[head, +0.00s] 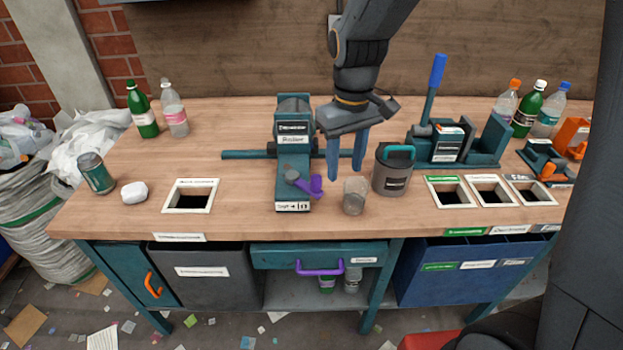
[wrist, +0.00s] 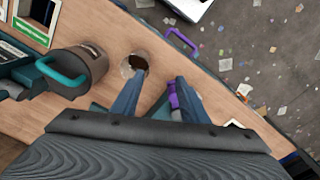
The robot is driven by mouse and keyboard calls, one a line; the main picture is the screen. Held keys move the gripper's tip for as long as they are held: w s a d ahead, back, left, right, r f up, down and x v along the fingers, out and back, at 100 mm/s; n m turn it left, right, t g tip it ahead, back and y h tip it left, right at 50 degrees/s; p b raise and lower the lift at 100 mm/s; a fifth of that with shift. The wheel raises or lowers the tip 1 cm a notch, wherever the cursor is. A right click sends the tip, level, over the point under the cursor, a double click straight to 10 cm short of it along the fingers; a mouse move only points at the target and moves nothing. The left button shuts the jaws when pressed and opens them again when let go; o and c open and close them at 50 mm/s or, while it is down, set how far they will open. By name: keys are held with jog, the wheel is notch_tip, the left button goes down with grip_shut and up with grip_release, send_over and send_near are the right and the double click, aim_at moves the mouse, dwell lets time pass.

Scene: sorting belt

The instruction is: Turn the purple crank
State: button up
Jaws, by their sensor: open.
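The purple crank (head: 311,185) sits on the front of a teal machine (head: 293,155) at the middle of the bench, above a small printed label. My gripper (head: 346,172) points down to the right of the crank, with its two blue fingers apart and nothing between them. In the wrist view my gripper (wrist: 160,84) shows the purple crank (wrist: 173,97) close beside the right finger, partly hidden by it. Whether they touch cannot be told.
A clear cup (head: 355,196) stands just in front of my gripper, and a grey pot (head: 392,177) with a teal handle stands to its right. A blue-handled lever machine (head: 437,75) is farther right. A purple drawer handle (head: 320,268) sits below the bench edge.

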aim_at(316, 177)
jog(key=w+a+n, duration=0.1)
jog(key=a, duration=0.1)
jog(key=w+a, duration=0.1)
jog(key=a, duration=0.1)
jog(key=w+a+n, duration=0.1)
jog(key=a, duration=0.1)
jog(key=shift+w+n, duration=0.25)
jog(key=shift+n, duration=0.05)
jog(key=shift+f+p, duration=0.7)
jog(key=shift+f, duration=2.95)
grip_shut()
